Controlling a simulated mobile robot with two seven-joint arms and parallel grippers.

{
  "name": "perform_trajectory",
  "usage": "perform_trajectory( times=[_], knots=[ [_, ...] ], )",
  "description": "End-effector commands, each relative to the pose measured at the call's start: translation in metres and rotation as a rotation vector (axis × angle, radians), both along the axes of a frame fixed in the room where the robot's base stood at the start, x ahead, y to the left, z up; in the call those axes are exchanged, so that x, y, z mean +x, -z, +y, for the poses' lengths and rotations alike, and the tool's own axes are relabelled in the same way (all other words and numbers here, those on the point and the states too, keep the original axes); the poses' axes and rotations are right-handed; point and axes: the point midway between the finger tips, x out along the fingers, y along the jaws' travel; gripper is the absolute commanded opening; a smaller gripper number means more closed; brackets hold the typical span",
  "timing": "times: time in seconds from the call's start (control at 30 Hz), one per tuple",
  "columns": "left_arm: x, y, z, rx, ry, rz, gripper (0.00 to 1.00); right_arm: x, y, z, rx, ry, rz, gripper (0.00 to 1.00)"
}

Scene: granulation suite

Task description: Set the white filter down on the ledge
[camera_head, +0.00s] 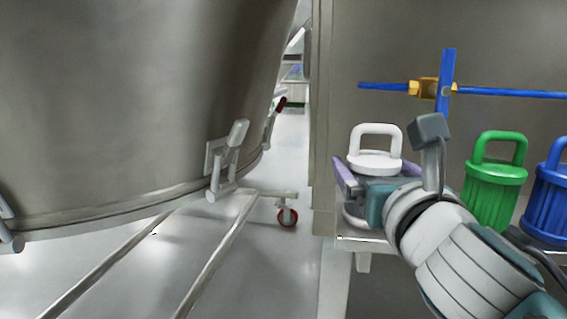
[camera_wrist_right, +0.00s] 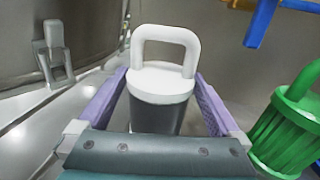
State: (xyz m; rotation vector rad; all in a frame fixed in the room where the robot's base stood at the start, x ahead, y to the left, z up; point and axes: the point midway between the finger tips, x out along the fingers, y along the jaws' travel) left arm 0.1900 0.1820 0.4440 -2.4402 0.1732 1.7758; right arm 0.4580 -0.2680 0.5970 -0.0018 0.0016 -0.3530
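The white filter (camera_head: 374,162) is a ribbed-free round canister with a loop handle. It is upright at the left end of the ledge (camera_head: 372,243), and its base looks to be at the ledge's level. My right gripper (camera_head: 372,172) is around it, one purple finger on each side. The right wrist view shows the filter (camera_wrist_right: 162,82) between the fingers, with gaps beside its shaded body, so the gripper looks open. My gripper hides part of the filter's middle and its contact with the ledge. My left gripper is not in view.
A green filter (camera_head: 494,195) and a blue filter (camera_head: 548,207) stand on the ledge to the right. A blue rod with a yellow clamp (camera_head: 424,88) crosses above. A large steel vessel (camera_head: 140,90) fills the left, with rails (camera_head: 215,262) on the floor below.

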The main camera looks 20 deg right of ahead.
Motion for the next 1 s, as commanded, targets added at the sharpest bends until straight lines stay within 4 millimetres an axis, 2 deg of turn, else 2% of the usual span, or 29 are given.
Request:
perform_trajectory(
  times=[0.27, 0.43, 0.7, 0.83, 1.0],
  knots=[
    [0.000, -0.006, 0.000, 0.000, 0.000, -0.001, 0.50, -0.004, -0.005, 0.002, 0.003, 0.000, 0.001, 1.00],
    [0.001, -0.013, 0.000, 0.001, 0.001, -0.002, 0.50, -0.033, -0.005, 0.012, 0.004, 0.000, 0.005, 1.00],
    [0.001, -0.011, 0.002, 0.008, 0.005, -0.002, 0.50, -0.085, -0.003, 0.031, 0.003, 0.002, 0.003, 1.00],
    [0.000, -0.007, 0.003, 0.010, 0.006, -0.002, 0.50, -0.102, -0.002, 0.038, 0.002, 0.000, 0.002, 1.00],
    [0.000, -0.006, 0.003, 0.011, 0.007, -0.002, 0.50, -0.113, -0.003, 0.039, 0.036, 0.010, -0.006, 1.00]
  ],
)
